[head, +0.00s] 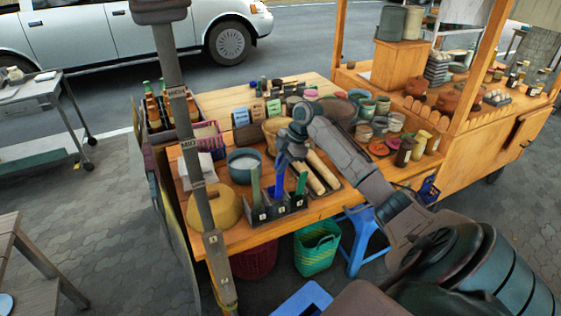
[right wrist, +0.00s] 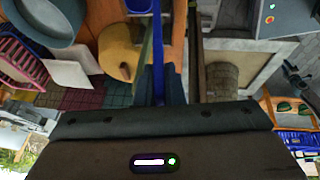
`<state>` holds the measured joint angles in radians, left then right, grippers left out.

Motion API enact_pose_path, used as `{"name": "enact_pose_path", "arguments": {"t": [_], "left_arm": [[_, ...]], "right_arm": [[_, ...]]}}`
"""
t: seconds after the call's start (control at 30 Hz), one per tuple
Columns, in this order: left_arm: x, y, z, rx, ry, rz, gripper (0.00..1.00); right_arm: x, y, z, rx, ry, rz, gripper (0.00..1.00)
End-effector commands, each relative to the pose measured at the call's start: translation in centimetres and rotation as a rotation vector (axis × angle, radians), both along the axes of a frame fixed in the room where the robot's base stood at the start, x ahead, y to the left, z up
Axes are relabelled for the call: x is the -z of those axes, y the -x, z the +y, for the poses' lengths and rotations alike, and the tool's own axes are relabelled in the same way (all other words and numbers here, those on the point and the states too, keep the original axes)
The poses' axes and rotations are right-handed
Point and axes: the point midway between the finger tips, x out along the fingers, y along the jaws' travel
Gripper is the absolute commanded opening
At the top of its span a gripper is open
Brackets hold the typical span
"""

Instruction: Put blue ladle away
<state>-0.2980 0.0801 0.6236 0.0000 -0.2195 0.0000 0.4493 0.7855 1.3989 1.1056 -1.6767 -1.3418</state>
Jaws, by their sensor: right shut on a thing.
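The blue ladle (head: 279,177) is upright at the front of the wooden table. My right gripper (head: 288,151) is shut on its upper part; its blue strip also shows between the fingers in the right wrist view (right wrist: 158,62). Below it is a dark holder (head: 282,210) with white-labelled slots. A dull green piece (head: 255,185) stands at the holder's left slot and a bright green one (head: 301,184) at its right. The ladle's lower end is at the middle slot; I cannot tell if it is inside. My left gripper is not in view.
Pale rolling-pin-like rods (head: 323,171) lie close on the right. Jars and cups crowd the table's back and right. A green basket (head: 317,249) is below the front edge.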

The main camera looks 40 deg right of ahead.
Motion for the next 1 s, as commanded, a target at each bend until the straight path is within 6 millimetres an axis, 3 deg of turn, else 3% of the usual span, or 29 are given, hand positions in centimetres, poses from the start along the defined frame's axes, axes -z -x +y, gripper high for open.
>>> {"name": "enact_pose_path", "arguments": {"t": [0.17, 0.5, 1.0], "left_arm": [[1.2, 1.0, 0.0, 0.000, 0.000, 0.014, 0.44], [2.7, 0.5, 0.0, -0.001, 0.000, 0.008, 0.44], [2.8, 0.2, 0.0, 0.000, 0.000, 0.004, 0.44]], "right_arm": [[2.1, 0.0, 0.0, 0.000, -0.001, 0.001, 0.00], [5.2, 0.0, 0.0, -0.001, -0.002, 0.000, 0.00], [5.5, 0.0, 0.0, 0.000, -0.001, 0.000, 0.00]]}}
